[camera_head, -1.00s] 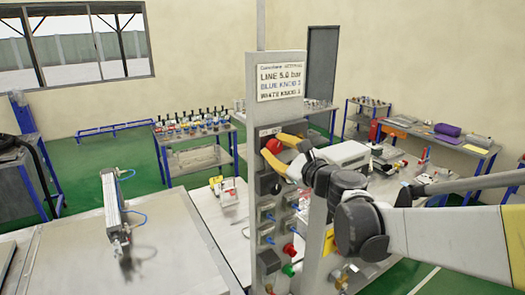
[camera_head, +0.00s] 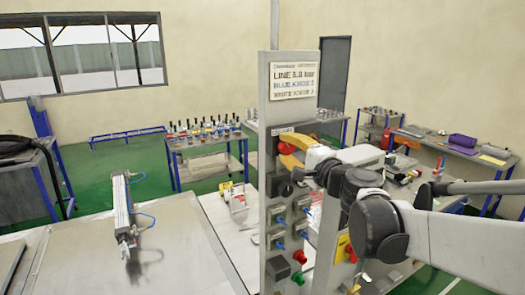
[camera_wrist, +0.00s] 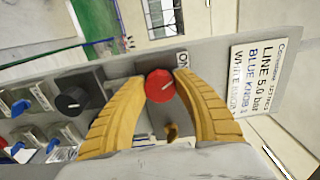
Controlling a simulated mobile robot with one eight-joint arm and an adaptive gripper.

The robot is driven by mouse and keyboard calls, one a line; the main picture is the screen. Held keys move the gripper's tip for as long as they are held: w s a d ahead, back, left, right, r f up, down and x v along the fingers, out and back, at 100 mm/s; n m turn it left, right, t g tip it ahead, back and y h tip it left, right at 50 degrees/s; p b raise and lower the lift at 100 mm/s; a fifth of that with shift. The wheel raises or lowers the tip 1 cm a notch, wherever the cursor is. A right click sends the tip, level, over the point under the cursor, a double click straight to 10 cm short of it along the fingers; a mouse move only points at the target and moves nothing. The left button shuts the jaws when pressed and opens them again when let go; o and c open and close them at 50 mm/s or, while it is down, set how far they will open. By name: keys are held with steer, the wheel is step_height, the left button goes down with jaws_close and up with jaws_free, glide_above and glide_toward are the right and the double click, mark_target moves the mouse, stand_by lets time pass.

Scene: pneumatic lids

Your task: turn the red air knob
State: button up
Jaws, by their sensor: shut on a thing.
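The upright panel (camera_head: 264,95) carries a sign (camera_head: 293,82), a black knob (camera_wrist: 70,101) and several blue-handled valves. A metal bench (camera_head: 165,250) with a cylinder (camera_head: 122,210) stands at left.

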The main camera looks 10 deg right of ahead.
steer(key=shift+n+b, duration=0.35)
steer(key=shift+n, duration=1.35)
steer(key=o, duration=1.2)
steer(key=v, duration=1.2)
